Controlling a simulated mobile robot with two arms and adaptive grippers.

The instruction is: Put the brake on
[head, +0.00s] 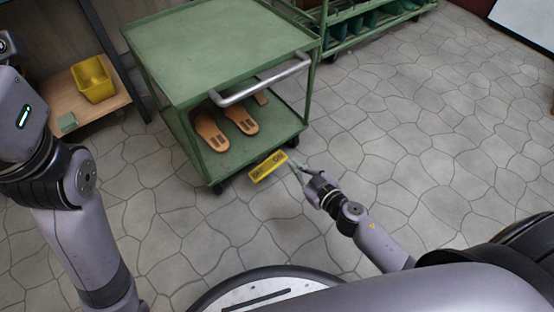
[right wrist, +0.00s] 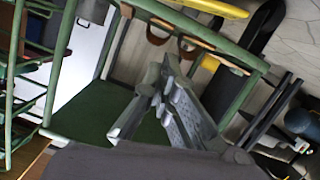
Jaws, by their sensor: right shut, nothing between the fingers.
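The green cart (head: 215,58) has a metal push handle (head: 262,80) and dark casters. A yellow brake pedal (head: 268,165) with dark lettering juts from its lower edge, near the right front caster; its lettering is too small to read surely. My right gripper (head: 297,168) is shut and empty, low beside the right end of the pedal. I cannot tell whether the fingertips touch it. In the right wrist view the shut fingers (right wrist: 160,90) show before the green cart frame (right wrist: 82,122), with a yellow piece at the top edge. My left arm shows, but its gripper does not.
Brown sandals (head: 240,118) lie on the cart's lower shelf. A yellow bin (head: 93,79) stands on a wooden shelf at the left. A green rack (head: 372,30) stands behind the cart. The stone floor to the right is clear.

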